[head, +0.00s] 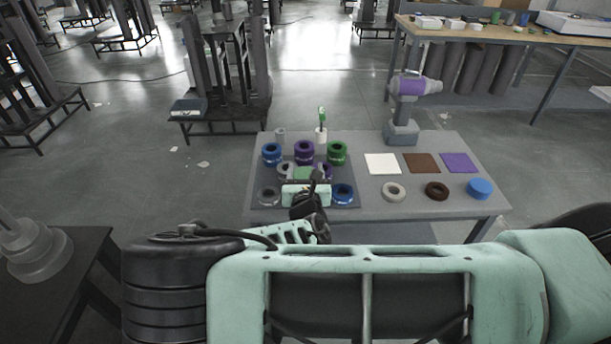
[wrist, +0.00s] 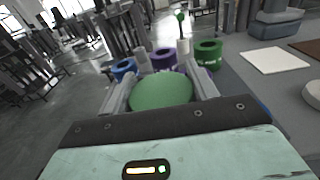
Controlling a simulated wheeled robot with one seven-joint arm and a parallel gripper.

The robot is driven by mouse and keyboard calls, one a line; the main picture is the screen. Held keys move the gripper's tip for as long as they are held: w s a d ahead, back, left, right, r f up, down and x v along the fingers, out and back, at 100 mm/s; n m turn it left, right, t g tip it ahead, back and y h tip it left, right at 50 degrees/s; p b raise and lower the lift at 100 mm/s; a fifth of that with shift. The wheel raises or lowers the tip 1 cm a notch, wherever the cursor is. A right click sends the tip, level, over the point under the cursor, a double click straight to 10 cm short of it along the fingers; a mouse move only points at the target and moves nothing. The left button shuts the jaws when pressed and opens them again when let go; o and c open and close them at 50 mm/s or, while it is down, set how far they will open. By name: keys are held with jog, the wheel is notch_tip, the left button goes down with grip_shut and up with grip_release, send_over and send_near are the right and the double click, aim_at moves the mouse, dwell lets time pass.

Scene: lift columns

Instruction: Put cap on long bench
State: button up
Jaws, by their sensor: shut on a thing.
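A green round cap (wrist: 160,92) lies between the two grey fingers of my gripper (wrist: 158,88) in the wrist view. My gripper is shut on it, with the flat top facing the camera. In the head view my gripper (head: 304,172) is over the left part of the grey table, and only a little of the green cap shows there. A long wooden-topped bench (head: 480,36) stands at the back right in the head view, well beyond the grey table.
The long bench carries small boxes and a large white case. Open floor lies between the table and the bench.

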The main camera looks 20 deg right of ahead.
jog(key=shift+f, duration=0.95)
jog(key=shift+f+b, duration=0.4)
jog(key=shift+b, duration=0.05)
jog(key=o, duration=1.2)
jog(key=shift+r, duration=0.2)
